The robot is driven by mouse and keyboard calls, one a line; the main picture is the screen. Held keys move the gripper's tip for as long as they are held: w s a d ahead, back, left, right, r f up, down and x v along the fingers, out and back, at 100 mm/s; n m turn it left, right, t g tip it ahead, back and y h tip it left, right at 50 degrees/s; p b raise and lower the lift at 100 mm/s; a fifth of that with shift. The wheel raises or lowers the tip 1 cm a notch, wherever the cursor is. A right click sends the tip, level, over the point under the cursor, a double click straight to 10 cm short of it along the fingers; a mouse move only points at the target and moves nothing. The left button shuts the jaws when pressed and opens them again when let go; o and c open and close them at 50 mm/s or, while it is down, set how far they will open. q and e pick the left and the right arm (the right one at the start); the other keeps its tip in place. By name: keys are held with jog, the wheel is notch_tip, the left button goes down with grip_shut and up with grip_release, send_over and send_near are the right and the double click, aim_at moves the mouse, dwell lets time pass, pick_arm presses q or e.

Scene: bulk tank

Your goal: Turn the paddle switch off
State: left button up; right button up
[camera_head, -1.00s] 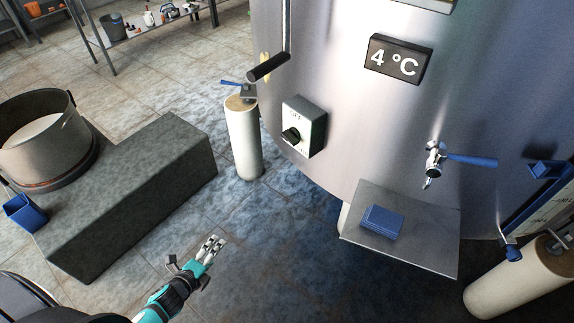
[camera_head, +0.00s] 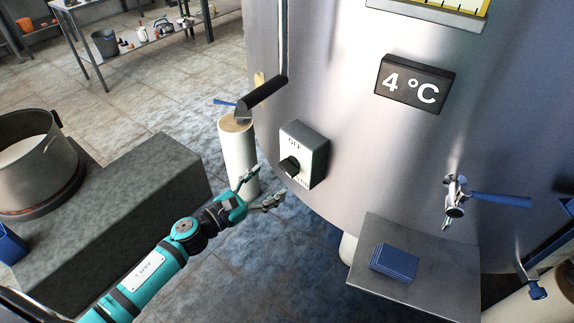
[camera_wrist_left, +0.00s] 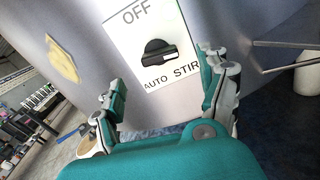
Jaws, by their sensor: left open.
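The paddle switch is a black knob (camera_head: 289,166) on a white-faced box (camera_head: 315,154) on the steel tank's side. In the left wrist view the knob (camera_wrist_left: 161,51) sits on a plate marked OFF above, AUTO at lower left and STIR at lower right. Its pale mark is on the right, toward STIR. My left gripper (camera_head: 263,187) is open and empty, to the left of and below the switch box. In the left wrist view its spread fingers (camera_wrist_left: 160,75) frame the plate, apart from the knob. My right gripper is not in view.
A pale cylinder (camera_head: 238,155) stands behind my gripper. A tap with a blue handle (camera_head: 500,199) and a shelf (camera_head: 440,270) with blue cloths (camera_head: 394,262) are to the right. A stone block (camera_head: 150,180) stands left.

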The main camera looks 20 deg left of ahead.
aim_at(285, 172)
pick_arm(q)
jog(key=p+x, duration=0.1)
jog(key=x, duration=0.5)
jog(key=shift+w, duration=0.1)
jog(key=shift+w+d, duration=0.4)
jog(key=shift+w, duration=0.1)
jog(key=shift+c, duration=0.5)
jog(key=c, duration=1.1)
